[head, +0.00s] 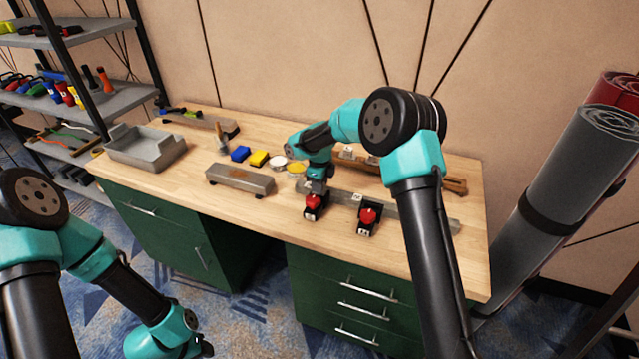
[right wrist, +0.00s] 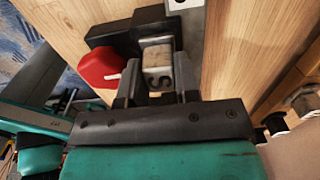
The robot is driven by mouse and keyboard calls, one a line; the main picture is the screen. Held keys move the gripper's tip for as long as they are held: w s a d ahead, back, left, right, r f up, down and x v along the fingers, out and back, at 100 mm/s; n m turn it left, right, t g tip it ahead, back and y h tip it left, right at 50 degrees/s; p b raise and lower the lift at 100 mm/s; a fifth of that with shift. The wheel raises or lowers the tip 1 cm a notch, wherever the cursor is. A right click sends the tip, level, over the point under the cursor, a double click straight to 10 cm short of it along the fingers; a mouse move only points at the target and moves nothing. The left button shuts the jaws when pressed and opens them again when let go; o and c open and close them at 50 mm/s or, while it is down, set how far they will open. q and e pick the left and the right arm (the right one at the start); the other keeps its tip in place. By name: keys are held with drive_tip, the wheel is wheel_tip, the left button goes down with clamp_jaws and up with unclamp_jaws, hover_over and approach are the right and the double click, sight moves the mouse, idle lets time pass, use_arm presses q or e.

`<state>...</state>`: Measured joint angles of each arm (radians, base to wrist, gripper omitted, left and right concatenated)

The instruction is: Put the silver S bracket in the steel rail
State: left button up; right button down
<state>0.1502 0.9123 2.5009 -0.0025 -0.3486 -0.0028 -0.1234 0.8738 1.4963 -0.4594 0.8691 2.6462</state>
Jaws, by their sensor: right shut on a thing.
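The steel rail (head: 410,211) lies along the right front of the desk; in the right wrist view it is a grey strip (right wrist: 193,52). My right gripper (head: 315,187) is over its left end. The gripper is shut on the silver S bracket (right wrist: 157,62), a small pale block with a dark S mark. The bracket is at the rail, beside a black clamp with a red knob (right wrist: 98,67); I cannot tell whether it is seated. My left gripper (head: 206,347) hangs low in front of the desk, mostly hidden, its jaws unclear.
Two red-knobbed clamps (head: 367,216) stand at the rail's front side. A wooden rail (head: 452,184) lies behind it.

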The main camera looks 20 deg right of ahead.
drive_tip(key=shift+c, duration=2.3)
unclamp_jaws()
drive_tip(key=shift+c, duration=0.2)
drive_tip(key=shift+r, duration=0.45)
drive_tip(key=shift+o, duration=1.1)
drive_tip(key=shift+a+r, duration=0.1)
drive_tip(key=shift+r, duration=3)
